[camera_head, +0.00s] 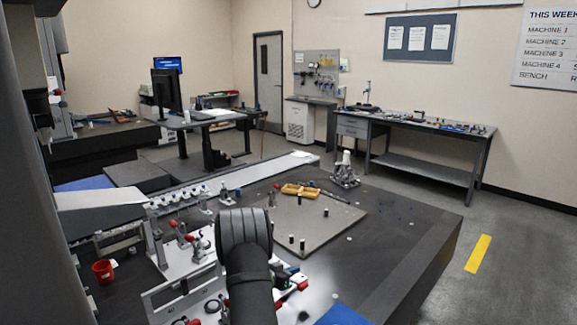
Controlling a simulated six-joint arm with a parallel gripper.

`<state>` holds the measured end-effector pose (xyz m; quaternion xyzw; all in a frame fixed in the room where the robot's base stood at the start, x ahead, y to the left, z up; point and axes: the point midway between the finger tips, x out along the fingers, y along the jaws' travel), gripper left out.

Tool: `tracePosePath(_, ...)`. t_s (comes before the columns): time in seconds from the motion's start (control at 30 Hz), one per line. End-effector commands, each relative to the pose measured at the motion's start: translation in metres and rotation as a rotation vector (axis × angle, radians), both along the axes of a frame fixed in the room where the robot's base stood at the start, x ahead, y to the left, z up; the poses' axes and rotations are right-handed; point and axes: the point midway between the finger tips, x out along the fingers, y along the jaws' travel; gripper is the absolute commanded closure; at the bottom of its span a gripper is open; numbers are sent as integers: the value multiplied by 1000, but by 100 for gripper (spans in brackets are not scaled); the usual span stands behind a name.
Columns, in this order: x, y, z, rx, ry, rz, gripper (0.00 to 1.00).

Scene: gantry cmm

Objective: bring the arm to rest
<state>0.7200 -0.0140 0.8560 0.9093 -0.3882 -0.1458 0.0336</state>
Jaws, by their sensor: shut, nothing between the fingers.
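My arm (250,270) rises from the bottom middle of the view as a dark rounded link with a ribbed end. It stands in front of the granite table (400,265) and covers part of the fixtures behind it. My gripper cannot be made out; no fingers show. I see nothing held.
A grey plate (325,230) with small dark pins lies right of my arm, a yellow tray (300,191) at its back edge. White fixtures with red knobs (180,295) crowd the left, near a red cup (103,271). The table's right part is clear.

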Motion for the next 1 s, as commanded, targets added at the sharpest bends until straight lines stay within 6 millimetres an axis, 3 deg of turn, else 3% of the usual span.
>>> tracePosePath(0.6,20,20,13,-272,271,1,100)
tracePosePath(1.0,28,28,17,-360,359,-1,100)
